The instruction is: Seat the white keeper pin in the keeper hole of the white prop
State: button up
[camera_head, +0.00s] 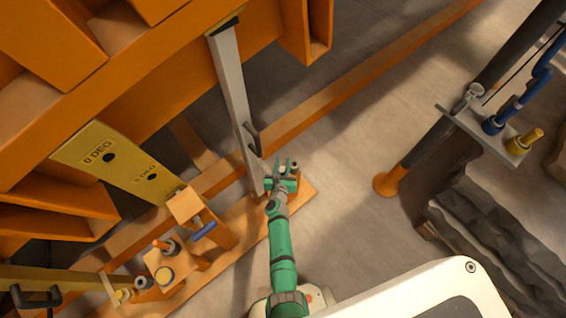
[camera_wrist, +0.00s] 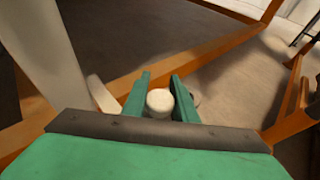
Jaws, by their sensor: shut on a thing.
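The white prop (camera_head: 234,90) is a long pale bar leaning from the orange frame down to an orange base beam, with a dark handle on its lower part. In the wrist view the prop (camera_wrist: 50,50) runs down the left side. My gripper (camera_head: 286,168) is just right of the prop's lower end. It is shut on the white keeper pin, whose round white head (camera_wrist: 160,102) shows between the two green fingers. The pin's shank is hidden. The keeper hole cannot be made out, and I cannot tell whether the pin touches the prop.
A yellow plate (camera_head: 108,157) marked "0 DEG" hangs at the left. Orange blocks with a blue-handled pin (camera_head: 204,230) stand at lower left. A grey shelf (camera_head: 495,130) with blue and yellow pins is on a dark post at right. Bare floor (camera_head: 350,150) lies between.

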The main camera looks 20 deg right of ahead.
aim_at(282, 173)
jog(key=shift+a+f, duration=0.1)
jog(key=shift+f, duration=0.15)
jog(key=o, duration=1.1)
jog(key=shift+o, duration=0.2)
jog(key=v, duration=1)
jog(key=shift+s, duration=0.35)
